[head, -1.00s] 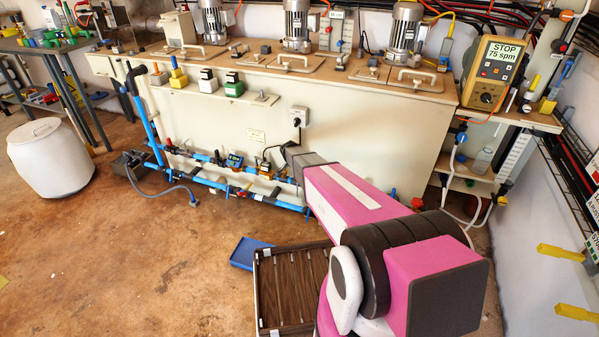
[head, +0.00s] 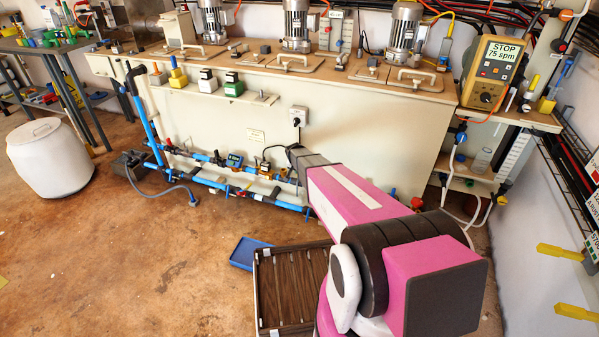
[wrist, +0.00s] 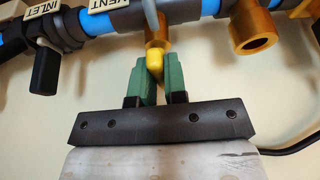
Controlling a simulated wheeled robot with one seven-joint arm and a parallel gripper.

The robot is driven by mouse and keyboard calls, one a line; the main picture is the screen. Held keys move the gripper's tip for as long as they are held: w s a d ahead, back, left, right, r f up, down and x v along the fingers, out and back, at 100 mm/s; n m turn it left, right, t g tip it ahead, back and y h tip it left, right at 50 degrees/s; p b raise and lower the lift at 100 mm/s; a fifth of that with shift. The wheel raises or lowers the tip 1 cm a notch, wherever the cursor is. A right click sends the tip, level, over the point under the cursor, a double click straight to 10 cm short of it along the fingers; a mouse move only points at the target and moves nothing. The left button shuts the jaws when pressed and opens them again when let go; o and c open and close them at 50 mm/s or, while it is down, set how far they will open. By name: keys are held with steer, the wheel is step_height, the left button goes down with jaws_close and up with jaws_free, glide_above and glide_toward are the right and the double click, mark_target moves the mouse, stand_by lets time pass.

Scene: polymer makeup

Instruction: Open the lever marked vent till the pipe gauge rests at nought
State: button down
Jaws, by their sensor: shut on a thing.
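In the wrist view, the vent lever (wrist: 155,58) is a yellow handle hanging below a pipe, beside a tag reading VENT (wrist: 108,4). My gripper (wrist: 159,75) has green fingers on either side of the lever and is shut on it. In the head view, my pink arm reaches to the pipework, and the gripper's fingertips cannot be made out there. A small blue device with a display (head: 234,160) sits on the upper blue pipe and may be the pipe gauge. Its reading is too small to tell.
A black lever (wrist: 45,68) with an INLET tag hangs left of the vent lever. A bronze pipe end (wrist: 255,38) is at its right. A brown slatted tray (head: 290,285) and blue tray (head: 247,252) lie on the floor. Open floor is at left.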

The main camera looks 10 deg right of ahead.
steer(key=c, duration=1.2)
jaws_free()
steer(key=shift+o, duration=0.2)
steer(key=shift+r, duration=0.1)
steer(key=v, duration=1)
steer(key=shift+s+r, duration=0.25)
steer(key=shift+a, duration=0.1)
steer(key=s+d+r+n+g+y, duration=0.1)
steer(key=s+r+n+g, duration=0.1)
steer(key=s, duration=1.2)
steer(key=s+d+r+n+g+y, duration=0.1)
steer(key=s+r+n, duration=0.2)
steer(key=s, duration=1.1)
step_height(320, 180, up, 4)
steer(key=shift+s+d+f+n+g, duration=0.15)
steer(key=shift+s+d+n+g, duration=0.15)
steer(key=shift+d+n+g, duration=0.1)
